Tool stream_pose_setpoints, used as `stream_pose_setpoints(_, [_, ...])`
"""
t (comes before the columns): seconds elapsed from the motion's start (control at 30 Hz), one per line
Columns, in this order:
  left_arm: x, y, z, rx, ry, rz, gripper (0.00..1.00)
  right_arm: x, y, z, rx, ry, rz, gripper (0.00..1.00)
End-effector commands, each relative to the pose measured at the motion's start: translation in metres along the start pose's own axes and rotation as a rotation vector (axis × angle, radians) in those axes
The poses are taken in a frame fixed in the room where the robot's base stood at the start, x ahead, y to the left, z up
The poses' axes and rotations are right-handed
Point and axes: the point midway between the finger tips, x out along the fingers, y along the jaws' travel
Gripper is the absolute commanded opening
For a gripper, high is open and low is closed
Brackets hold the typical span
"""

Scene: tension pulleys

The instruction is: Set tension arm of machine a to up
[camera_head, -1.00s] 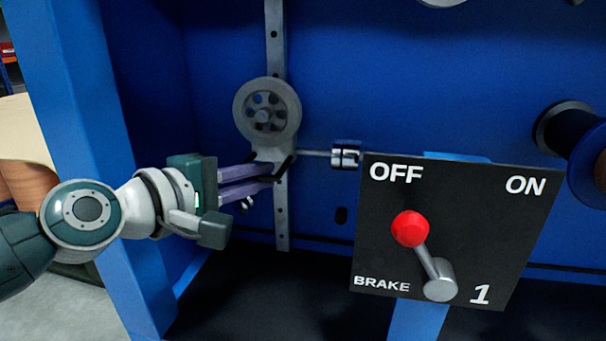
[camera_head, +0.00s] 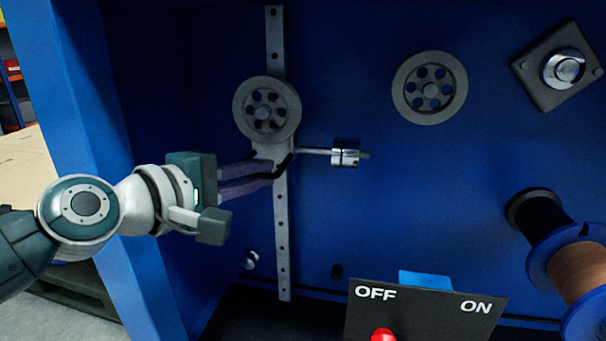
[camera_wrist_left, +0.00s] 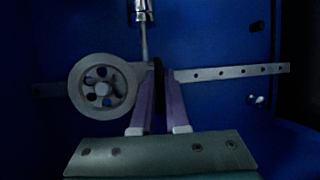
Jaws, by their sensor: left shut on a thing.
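The tension arm's grey pulley wheel (camera_head: 267,110) sits on a vertical holed metal rail (camera_head: 281,225) inside the blue machine. A thin rod with a silver cylindrical end (camera_head: 346,153) sticks out to the right from the carriage below the wheel. My left gripper (camera_head: 280,168) reaches in from the left, its purple fingers shut on the carriage part just under the wheel. The left wrist view shows the fingers (camera_wrist_left: 159,95) closed around a dark part beside the wheel (camera_wrist_left: 102,87), with the rod (camera_wrist_left: 144,35) beyond. The exact grip contact is partly hidden. My right gripper is not in view.
A black OFF/ON brake panel (camera_head: 425,305) with a red knob (camera_head: 383,335) stands at the lower front. A fixed grey pulley (camera_head: 430,88) and a copper-wound spool (camera_head: 580,270) are to the right. A blue post (camera_head: 85,150) stands at the left, behind my arm.

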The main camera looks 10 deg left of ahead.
Motion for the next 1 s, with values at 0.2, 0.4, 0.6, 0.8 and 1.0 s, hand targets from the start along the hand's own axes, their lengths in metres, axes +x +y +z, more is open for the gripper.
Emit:
stream_pose_setpoints(0.2, [-0.008, 0.047, 0.005, 0.000, 0.000, 0.011, 0.00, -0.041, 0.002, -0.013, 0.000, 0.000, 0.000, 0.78])
stream_pose_setpoints(0.4, [-0.009, 0.046, 0.004, 0.000, 0.000, 0.007, 0.00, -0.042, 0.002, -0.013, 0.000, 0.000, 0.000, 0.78])
stream_pose_setpoints(0.6, [-0.009, 0.045, 0.004, 0.000, 0.000, 0.006, 0.00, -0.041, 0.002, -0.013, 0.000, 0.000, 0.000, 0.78])
stream_pose_setpoints(0.8, [-0.009, 0.044, 0.004, 0.000, 0.000, 0.004, 0.34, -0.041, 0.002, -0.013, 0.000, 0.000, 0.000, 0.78])
stream_pose_setpoints(1.0, [-0.009, 0.043, 0.004, 0.000, 0.000, 0.002, 0.42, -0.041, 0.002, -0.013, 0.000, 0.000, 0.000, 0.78])
